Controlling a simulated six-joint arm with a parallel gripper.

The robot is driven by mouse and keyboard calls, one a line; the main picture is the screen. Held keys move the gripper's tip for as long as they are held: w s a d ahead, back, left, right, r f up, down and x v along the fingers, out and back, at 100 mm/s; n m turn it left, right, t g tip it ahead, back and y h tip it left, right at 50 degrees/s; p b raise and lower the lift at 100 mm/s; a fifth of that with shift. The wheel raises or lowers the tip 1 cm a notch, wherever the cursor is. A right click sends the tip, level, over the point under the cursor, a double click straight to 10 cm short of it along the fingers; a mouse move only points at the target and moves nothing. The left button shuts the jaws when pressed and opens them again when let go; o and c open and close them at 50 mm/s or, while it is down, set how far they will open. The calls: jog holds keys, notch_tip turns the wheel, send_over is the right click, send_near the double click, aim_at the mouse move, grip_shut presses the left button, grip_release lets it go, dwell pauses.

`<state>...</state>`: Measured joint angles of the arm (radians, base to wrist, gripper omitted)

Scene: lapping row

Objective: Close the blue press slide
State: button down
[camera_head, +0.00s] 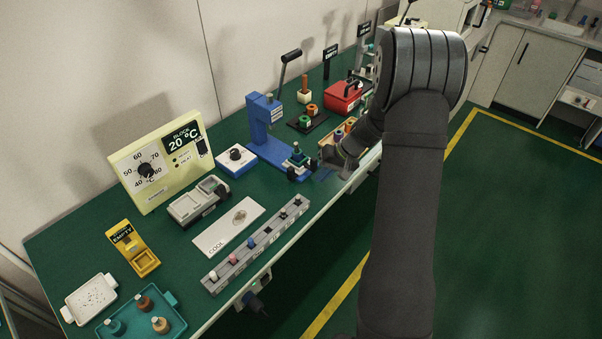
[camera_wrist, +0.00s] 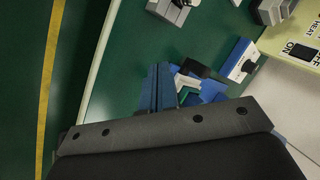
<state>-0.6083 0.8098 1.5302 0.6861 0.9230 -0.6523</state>
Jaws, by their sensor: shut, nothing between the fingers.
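The blue press (camera_head: 262,130) stands on the green bench, its lever with a black grip raised. Its slide (camera_head: 295,164) sticks out at the front of the base toward the bench's front edge, with a teal-green piece on it and dark knobs at its end. My gripper (camera_head: 325,170) is shut and empty, just right of the slide's front end; I cannot tell whether it touches. In the wrist view my gripper's fingers (camera_wrist: 158,72) are together, beside the slide's blue and green parts (camera_wrist: 190,90), which my gripper body partly hides.
A grey strip rack (camera_head: 258,246) lies along the front edge. A wooden tray (camera_head: 327,153) and a red box (camera_head: 344,96) are to the right. The floor before the bench is clear.

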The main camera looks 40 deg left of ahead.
aim_at(293, 175)
jog(key=s+d+r+m+t+y, duration=0.2)
jog(key=d+r+m+t+y, duration=0.15)
jog(key=m, duration=0.55)
jog(key=shift+y, duration=0.45)
jog(key=x, duration=0.9)
jog(key=shift+s+a+f, duration=0.15)
jog(key=shift+s+a, duration=0.1)
jog(key=shift+a, duration=1.85)
jog(key=a, duration=1.2)
jog(key=shift+a, duration=0.2)
jog(key=shift+a+r, duration=0.2)
jog(key=shift+r, duration=0.05)
